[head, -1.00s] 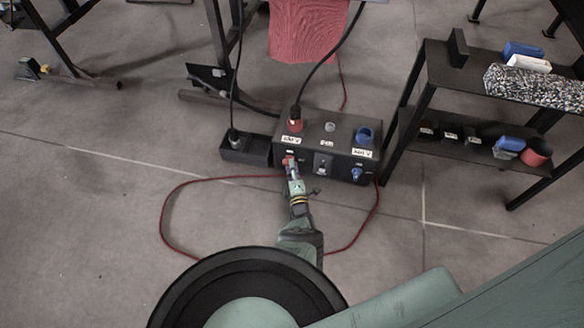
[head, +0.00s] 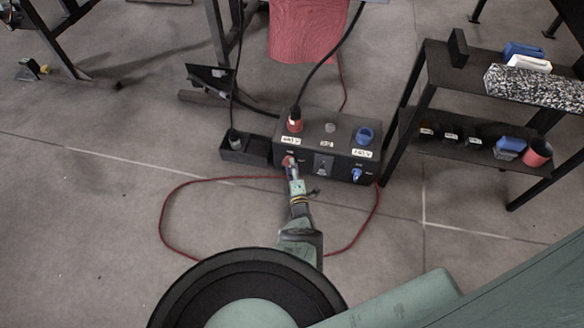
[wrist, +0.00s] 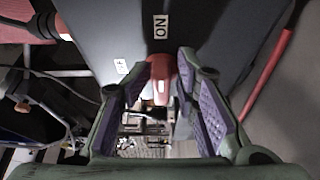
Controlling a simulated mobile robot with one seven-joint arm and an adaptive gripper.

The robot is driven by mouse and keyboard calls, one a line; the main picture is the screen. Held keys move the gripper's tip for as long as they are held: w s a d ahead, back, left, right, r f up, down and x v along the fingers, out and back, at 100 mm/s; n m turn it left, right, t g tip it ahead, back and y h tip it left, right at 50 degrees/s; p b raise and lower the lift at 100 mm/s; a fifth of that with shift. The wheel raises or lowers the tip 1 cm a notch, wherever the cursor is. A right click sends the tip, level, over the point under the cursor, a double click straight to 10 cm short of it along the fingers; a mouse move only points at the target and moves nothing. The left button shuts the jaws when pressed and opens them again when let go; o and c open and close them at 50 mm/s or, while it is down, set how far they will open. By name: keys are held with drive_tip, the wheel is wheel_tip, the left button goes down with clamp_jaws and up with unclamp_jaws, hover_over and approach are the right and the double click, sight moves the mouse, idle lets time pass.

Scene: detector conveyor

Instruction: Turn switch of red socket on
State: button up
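The socket box (head: 310,172) is dark and stands on the floor, with a red socket (head: 294,124) on top at its left, a black plug in it. The red switch (head: 288,160) is on the front face below that socket; my gripper partly hides it in the head view. In the wrist view the red switch (wrist: 160,88) lies between my fingertips, near a white "ON" label (wrist: 161,26). My gripper (wrist: 164,72) has its purple-padded fingers apart, one on each side of the switch. A gap shows beside the lever; any contact is unclear.
A blue socket (head: 364,136) and blue switch (head: 356,174) are at the box's right. A black socket strip (head: 245,150) adjoins its left. A red cable (head: 165,215) loops on the floor around my gripper. A black shelf (head: 430,90) stands at right.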

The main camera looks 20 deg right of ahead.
drive_tip(key=shift+o, duration=0.3)
drive_tip(key=n+g+h+p, duration=0.1)
drive_tip(key=n+g, duration=0.1)
drive_tip(key=n, duration=0.2)
drive_tip(key=a+r+n+g+h+p, duration=0.1)
drive_tip(key=n+g+p, duration=0.1)
drive_tip(key=n, duration=0.3)
drive_tip(key=w+a+n+g+h+p, duration=0.1)
drive_tip(key=n+g+p, duration=0.1)
drive_tip(key=n, duration=0.2)
drive_tip(key=shift+r+n+h, duration=0.25)
drive_tip(key=shift+n+h, duration=0.15)
drive_tip(key=p+v, duration=0.6)
drive_tip(key=v, duration=0.5)
drive_tip(key=shift+d+r, duration=0.15)
drive_tip(key=shift+r, duration=0.05)
